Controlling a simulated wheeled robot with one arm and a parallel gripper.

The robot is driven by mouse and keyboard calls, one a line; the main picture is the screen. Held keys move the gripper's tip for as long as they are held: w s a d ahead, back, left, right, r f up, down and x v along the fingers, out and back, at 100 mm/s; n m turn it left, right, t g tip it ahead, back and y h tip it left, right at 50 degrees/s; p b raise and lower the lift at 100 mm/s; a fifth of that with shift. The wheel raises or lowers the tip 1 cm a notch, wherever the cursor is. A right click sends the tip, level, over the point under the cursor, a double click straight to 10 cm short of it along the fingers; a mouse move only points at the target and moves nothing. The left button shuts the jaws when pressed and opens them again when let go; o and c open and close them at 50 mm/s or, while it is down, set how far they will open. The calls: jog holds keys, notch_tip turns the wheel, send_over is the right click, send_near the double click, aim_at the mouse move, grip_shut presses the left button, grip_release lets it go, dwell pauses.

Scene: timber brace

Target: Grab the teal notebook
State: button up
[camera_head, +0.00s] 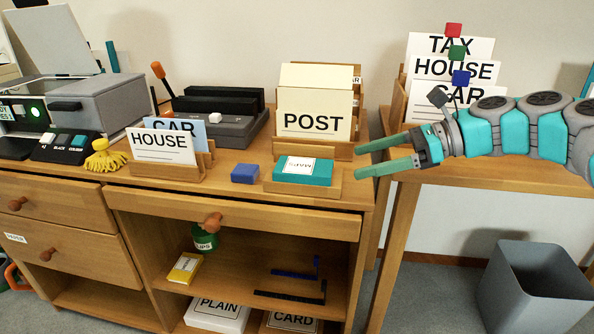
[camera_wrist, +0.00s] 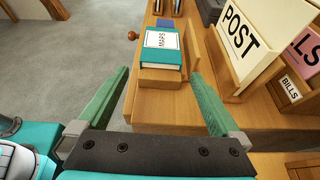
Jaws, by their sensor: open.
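The teal notebook (camera_head: 303,170) has a white label and lies in a small wooden holder (camera_head: 325,188) at the right end of the desk top. In the wrist view the notebook (camera_wrist: 154,52) shows its label reading MAPS, and the holder (camera_wrist: 160,76) is around its near end. My gripper (camera_head: 363,160) points left, just right of the notebook and apart from it. Its green fingers are open and empty. In the wrist view the notebook is ahead of and between the fingers of my gripper (camera_wrist: 162,78).
A blue block (camera_head: 245,173) sits left of the notebook. The POST card holder (camera_head: 312,150) stands behind it. A HOUSE card (camera_head: 160,146) stands further left. An open shelf (camera_head: 265,262) is below. A grey bin (camera_head: 535,288) stands on the floor at right.

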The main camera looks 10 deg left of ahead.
aim_at(332, 168)
jog(key=x, duration=0.6)
jog(key=shift+a+f, duration=0.2)
jog(key=shift+a, duration=0.15)
jog(key=shift+w, duration=0.1)
jog(key=c, duration=1.1)
jog(key=shift+r, duration=0.15)
jog(key=shift+c, duration=0.2)
